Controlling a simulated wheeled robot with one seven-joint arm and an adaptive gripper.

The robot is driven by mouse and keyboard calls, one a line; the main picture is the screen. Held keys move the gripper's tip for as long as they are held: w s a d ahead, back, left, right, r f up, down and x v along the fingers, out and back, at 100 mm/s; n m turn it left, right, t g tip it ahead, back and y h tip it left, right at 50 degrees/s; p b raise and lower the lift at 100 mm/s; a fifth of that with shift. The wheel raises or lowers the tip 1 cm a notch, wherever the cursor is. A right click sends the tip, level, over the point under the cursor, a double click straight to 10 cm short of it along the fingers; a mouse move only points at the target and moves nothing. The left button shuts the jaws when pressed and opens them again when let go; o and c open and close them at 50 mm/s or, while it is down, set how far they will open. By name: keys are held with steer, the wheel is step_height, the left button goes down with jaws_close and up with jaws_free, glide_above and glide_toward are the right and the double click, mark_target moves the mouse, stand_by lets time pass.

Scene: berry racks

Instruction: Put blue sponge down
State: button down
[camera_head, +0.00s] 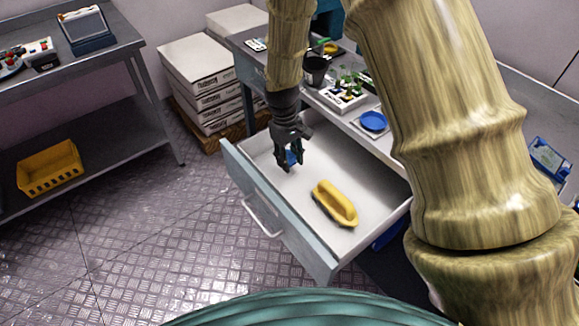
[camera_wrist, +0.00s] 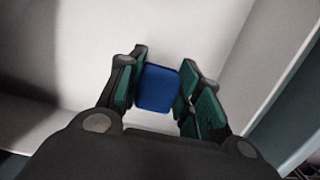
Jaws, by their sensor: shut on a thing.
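The blue sponge (camera_wrist: 158,88) sits between the two fingers of my gripper (camera_wrist: 160,92) in the wrist view. In the head view my gripper (camera_head: 290,158) points down inside the open drawer (camera_head: 285,190), near its left end, and is shut on the sponge (camera_head: 292,158), which is mostly hidden by the fingers. The white drawer floor lies beneath it. I cannot tell whether the sponge touches the floor.
A yellow boat-shaped object (camera_head: 334,203) lies in the drawer to the right of my gripper. The drawer's front panel (camera_head: 275,215) and side walls stand around it. The counter (camera_head: 345,112) above holds plants and a blue dish (camera_head: 373,121). Stacked boxes (camera_head: 205,80) stand behind.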

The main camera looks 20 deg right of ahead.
mark_target(290, 174)
steer(key=shift+f, duration=2.15)
steer(key=shift+f, duration=0.1)
steer(key=c, duration=1)
jaws_free()
steer(key=r, duration=0.4)
steer(key=w+r, duration=0.1)
steer(key=r, duration=0.3)
steer(key=r+b, duration=0.1)
steer(key=r, duration=0.3)
steer(key=shift+w+a+r, duration=0.1)
steer(key=shift+w+a, duration=0.15)
steer(key=shift+a, duration=0.05)
steer(key=shift+r, duration=0.1)
